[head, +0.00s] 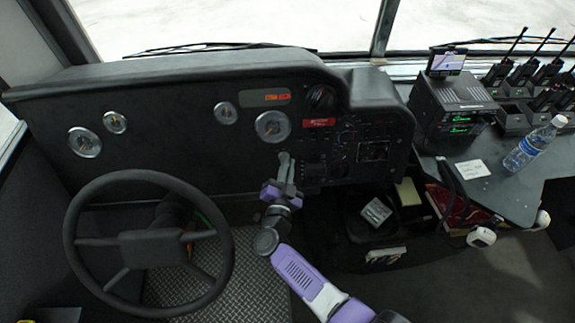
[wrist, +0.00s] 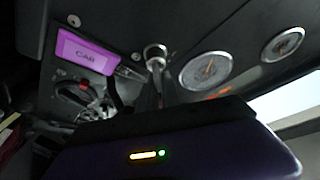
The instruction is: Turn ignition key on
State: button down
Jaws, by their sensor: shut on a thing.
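My gripper (head: 286,172) is up against the dark dashboard, just below the large round gauge. Its narrow fingers (wrist: 160,88) are shut on the ignition key at the silver round ignition switch (wrist: 155,52) in the wrist view. The key itself is mostly hidden between the fingers, so its turn angle cannot be told. In the head view the switch is covered by the gripper.
The steering wheel (head: 84,268) stands left of my arm. Gauges (head: 272,126) and a red label (head: 318,122) are on the dashboard. A purple CAB tag (wrist: 86,58) is beside the switch. Radios (head: 455,108) and a water bottle (head: 532,144) stand on the right counter.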

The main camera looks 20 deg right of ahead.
jog(key=shift+s+a+f, duration=0.1)
jog(key=shift+s+f, duration=0.05)
jog(key=shift+f, duration=0.35)
jog(key=c, duration=1.6)
grip_release()
jog(key=shift+o, duration=0.2)
jog(key=shift+r, duration=0.15)
jog(key=shift+a+r, duration=0.1)
jog(key=v, duration=0.7)
jog(key=shift+s+p, duration=0.3)
jog(key=shift+a, duration=0.15)
